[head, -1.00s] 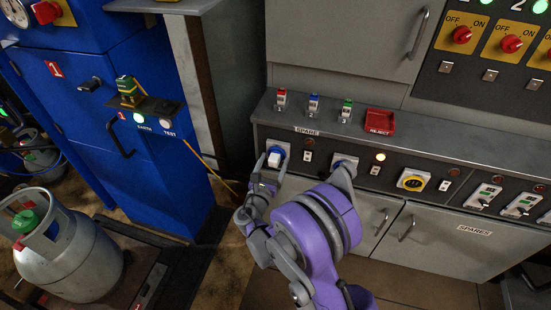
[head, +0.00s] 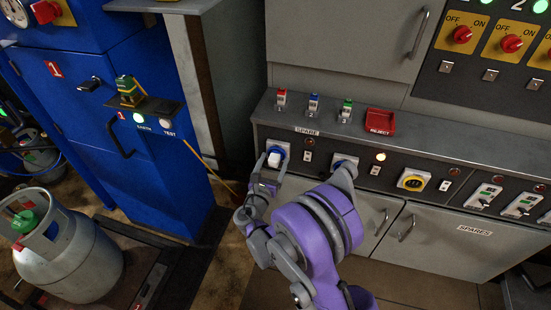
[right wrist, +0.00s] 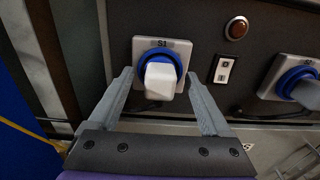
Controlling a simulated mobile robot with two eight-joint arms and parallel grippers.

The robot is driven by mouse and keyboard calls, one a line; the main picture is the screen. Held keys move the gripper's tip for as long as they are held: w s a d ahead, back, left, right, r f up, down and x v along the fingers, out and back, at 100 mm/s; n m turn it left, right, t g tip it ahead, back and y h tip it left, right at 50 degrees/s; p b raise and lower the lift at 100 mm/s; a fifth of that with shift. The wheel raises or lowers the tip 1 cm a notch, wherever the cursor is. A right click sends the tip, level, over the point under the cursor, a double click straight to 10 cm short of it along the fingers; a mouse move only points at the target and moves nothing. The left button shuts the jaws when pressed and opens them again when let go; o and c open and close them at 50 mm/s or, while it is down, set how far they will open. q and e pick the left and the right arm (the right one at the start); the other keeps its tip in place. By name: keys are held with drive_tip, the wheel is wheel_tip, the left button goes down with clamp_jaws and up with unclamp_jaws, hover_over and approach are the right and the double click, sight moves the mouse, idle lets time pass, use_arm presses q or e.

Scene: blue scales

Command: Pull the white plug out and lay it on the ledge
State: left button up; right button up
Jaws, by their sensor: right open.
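The white plug (right wrist: 160,80) sits in a blue-ringed socket marked S1 (right wrist: 182,50) on the dark panel. It also shows in the head view (head: 274,159). My right gripper (right wrist: 160,85) is open, with one finger on each side of the plug and a gap on both sides. In the head view the right gripper (head: 270,166) is at the socket, its arm coming up from below. The ledge (head: 370,138) is the grey top above the panel. My left gripper is not in view.
On the ledge stand small red, blue and green items (head: 314,104) and a red REJECT tray (head: 381,121). A second socket (right wrist: 300,82) with a grey plug and a rocker switch (right wrist: 223,69) are to the right. A blue cabinet (head: 130,120) stands left.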

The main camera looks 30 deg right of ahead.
sight(272, 165)
idle(0.3)
clamp_jaws()
idle(0.3)
drive_tip(key=shift+a, duration=0.1)
drive_tip(key=shift+b+v, duration=0.4)
drive_tip(key=shift+v, duration=2.55)
